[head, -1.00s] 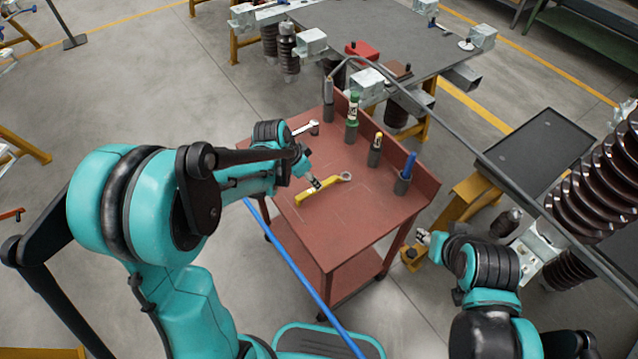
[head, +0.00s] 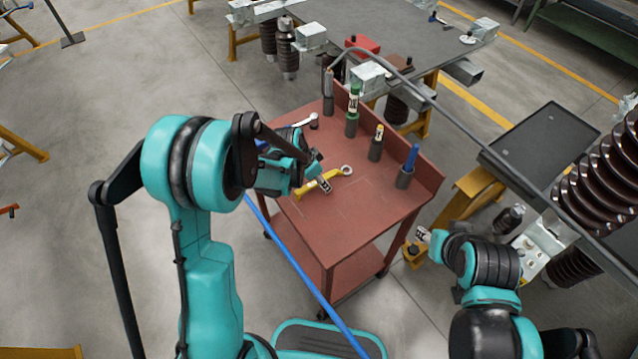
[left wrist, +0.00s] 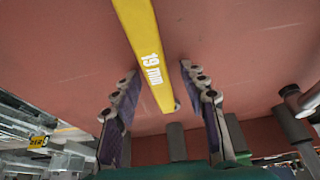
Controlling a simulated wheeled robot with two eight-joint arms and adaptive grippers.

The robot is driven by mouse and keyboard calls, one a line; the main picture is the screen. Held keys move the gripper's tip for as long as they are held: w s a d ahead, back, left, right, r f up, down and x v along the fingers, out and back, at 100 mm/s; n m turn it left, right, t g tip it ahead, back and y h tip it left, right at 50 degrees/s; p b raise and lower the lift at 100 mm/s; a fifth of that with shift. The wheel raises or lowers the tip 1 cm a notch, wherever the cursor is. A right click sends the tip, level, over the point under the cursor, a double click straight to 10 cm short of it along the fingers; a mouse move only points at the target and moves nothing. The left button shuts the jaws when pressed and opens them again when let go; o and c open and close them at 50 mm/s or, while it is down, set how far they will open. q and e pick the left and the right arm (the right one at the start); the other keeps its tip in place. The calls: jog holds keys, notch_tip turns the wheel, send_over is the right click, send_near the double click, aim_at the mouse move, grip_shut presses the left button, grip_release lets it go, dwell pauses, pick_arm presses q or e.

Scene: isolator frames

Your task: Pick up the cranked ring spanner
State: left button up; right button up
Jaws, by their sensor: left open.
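A yellow spanner (head: 308,187) with a bare metal ring end lies on the red-brown top of a trolley (head: 345,222). My left gripper (head: 322,183) is over its handle in the head view and hides part of it. In the left wrist view the yellow handle (left wrist: 150,55), marked "19 mm", runs between the two spread fingers of the left gripper (left wrist: 162,105), with a gap on each side. The left gripper is open and empty. My right gripper (head: 423,236) is off the trolley's right side, too small to read.
A silver spanner (head: 303,121) lies behind my left wrist. Several holders with a green (head: 353,104), a yellow-topped (head: 377,143) and a blue-handled tool (head: 409,163) stand along the trolley's back edge. The trolley's front top is clear.

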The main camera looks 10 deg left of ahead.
aim_at(327, 177)
pick_arm(q)
grip_shut()
jog(key=shift+r, duration=0.2)
jog(key=shift+r, duration=0.3)
jog(key=r, duration=0.1)
jog(key=r+p, duration=0.2)
jog(key=r, duration=0.1)
jog(key=shift+d, duration=0.25)
jog(key=d+r+p, duration=0.3)
jog(key=d+r, duration=0.3)
jog(key=d, duration=0.5)
jog(key=shift+p, duration=0.3)
jog(key=shift+s+r, duration=0.1)
